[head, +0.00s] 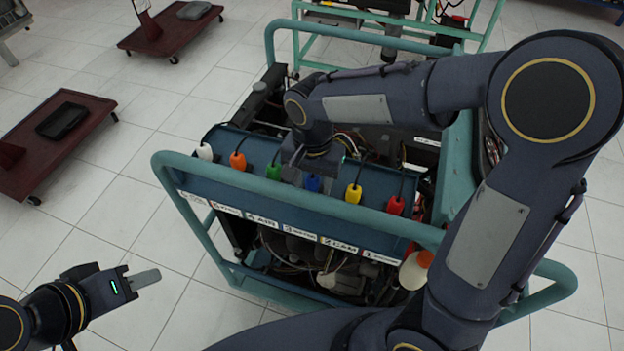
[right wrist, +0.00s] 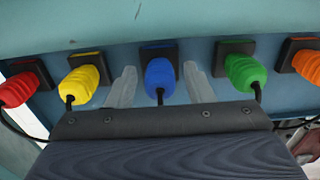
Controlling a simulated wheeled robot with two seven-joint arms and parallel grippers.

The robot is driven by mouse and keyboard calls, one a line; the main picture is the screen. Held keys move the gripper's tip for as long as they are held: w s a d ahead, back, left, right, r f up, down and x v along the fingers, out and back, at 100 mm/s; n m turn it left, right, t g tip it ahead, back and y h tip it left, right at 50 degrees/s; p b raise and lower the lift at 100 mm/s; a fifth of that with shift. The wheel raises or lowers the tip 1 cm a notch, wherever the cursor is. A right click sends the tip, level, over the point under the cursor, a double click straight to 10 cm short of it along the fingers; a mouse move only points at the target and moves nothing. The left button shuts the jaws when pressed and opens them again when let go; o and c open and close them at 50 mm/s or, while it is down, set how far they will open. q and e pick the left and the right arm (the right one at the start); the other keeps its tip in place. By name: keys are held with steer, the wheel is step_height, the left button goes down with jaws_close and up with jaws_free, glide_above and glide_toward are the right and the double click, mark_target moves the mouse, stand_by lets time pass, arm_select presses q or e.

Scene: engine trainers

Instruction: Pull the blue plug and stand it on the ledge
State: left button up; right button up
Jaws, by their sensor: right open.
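The blue plug (head: 312,183) sits in the row of coloured plugs on the blue panel of the engine trainer, in its dark socket. In the right wrist view the blue plug (right wrist: 160,78) stands between the two pale fingers of my right gripper (right wrist: 158,88), with a gap on each side. My right gripper (head: 312,172) is open at the plug in the head view, its fingers mostly hidden by its own body. The blue ledge (head: 235,180) runs along the panel in front of the plugs. My left gripper (head: 143,279) is away at the lower left; its jaw gap is not clear.
Beside the blue plug are the green plug (head: 273,171) and the yellow plug (head: 353,193), close to my right fingers. Orange (head: 238,160), white (head: 205,152) and red (head: 395,204) plugs stand further out. A teal rail (head: 300,212) crosses in front. Cables trail from the plugs.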

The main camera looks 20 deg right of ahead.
mark_target(313, 176)
stand_by(0.5)
jaws_close()
steer(key=shift+r, duration=0.2)
steer(key=shift+r+p, duration=2.55)
steer(key=shift+r, duration=0.3)
